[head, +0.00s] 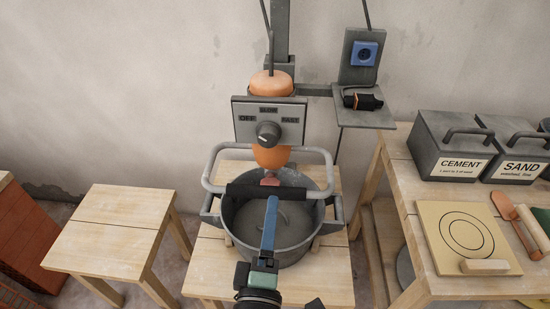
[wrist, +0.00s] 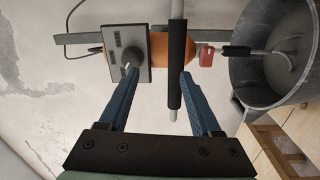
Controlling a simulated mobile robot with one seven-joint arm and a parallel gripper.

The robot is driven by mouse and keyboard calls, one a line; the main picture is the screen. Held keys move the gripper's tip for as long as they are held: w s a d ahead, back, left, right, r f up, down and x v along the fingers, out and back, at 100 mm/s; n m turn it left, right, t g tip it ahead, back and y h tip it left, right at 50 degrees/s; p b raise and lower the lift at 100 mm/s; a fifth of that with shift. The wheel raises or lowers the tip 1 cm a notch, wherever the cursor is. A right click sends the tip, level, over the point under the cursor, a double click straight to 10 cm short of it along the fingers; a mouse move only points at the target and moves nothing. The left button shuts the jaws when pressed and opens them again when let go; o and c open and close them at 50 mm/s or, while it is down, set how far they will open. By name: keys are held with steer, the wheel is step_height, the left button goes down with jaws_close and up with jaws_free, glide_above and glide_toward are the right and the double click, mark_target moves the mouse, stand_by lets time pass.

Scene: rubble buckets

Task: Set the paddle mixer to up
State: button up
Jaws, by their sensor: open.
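The paddle mixer has an orange body (head: 272,84), a grey panel (head: 245,112) with a knob (head: 268,133) marked OFF, SLOW and FAST, and a looped handle with a black grip (head: 262,191). Its paddle end (wrist: 281,72) shows inside the grey bucket (head: 240,238). My gripper (wrist: 159,73) is open, its two blue fingers apart, close to the black grip (wrist: 176,50). In the wrist view, the right fingertip overlaps the grip; whether they touch is unclear. In the head view, my gripper (head: 271,205) reaches over the bucket, just below the grip.
The bucket stands on a wooden bench (head: 330,290). An empty wooden stool (head: 105,235) stands left. A shelf bracket (head: 365,117) with a blue socket (head: 364,54) is behind on the right. CEMENT (head: 452,150) and SAND (head: 515,152) boxes and a board (head: 440,215) occupy the right table.

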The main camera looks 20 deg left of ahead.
steer(key=s+f+n, duration=0.2)
steer(key=b, duration=0.1)
glide_above(268, 181)
steer(key=d+v, duration=0.1)
steer(key=v, duration=0.4)
steer(key=shift+a+g+y, duration=0.15)
steer(key=shift+g+y, duration=0.15)
jaws_close()
stand_by(0.9)
